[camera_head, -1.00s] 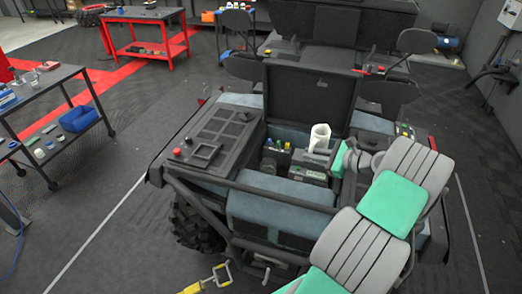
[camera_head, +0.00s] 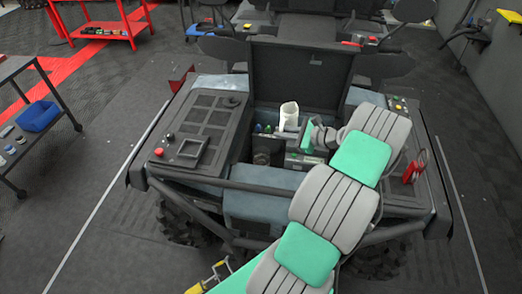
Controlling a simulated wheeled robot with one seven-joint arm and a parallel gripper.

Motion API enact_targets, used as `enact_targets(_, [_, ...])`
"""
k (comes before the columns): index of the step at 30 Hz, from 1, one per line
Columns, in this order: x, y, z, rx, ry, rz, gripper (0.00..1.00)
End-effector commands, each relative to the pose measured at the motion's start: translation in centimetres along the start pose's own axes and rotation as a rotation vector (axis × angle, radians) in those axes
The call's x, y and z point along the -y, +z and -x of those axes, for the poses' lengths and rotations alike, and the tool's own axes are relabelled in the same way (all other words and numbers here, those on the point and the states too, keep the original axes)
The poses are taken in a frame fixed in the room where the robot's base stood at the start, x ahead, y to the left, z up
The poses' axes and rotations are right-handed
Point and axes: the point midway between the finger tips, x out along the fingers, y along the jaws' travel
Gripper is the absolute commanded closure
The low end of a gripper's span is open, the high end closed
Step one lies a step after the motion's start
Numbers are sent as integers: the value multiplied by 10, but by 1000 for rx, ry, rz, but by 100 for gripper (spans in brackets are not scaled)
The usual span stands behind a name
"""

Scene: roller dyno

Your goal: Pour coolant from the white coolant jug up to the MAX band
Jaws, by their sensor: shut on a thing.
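A white open-topped container, likely the coolant jug (camera_head: 289,115), stands nearly upright over the open bay at the back of the dark vehicle. My gripper (camera_head: 304,136) is at its right side, at the end of my grey and green arm that reaches in from the lower right. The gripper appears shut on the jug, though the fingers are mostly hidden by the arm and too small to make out. A reservoir and its MAX band cannot be made out at this size. No liquid stream shows.
The vehicle's raised lid (camera_head: 300,75) stands behind the bay. Small coloured caps (camera_head: 263,128) sit left of the jug. A dark panel (camera_head: 200,125) flanks the bay. A red object (camera_head: 415,166) is on the right deck. A cart with a blue bin (camera_head: 38,116) stands left.

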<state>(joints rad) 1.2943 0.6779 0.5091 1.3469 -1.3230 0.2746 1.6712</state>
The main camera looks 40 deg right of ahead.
Motion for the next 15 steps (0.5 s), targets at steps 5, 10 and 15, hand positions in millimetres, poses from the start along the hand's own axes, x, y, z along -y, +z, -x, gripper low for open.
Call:
enact_targets(5, [-4,-1,-3,-38,-6,61,100])
enact_targets(10, [-9,-3,-7,-95,-17,148,100])
enact_targets(15, [-14,-5,-10,-156,-26,241,100])
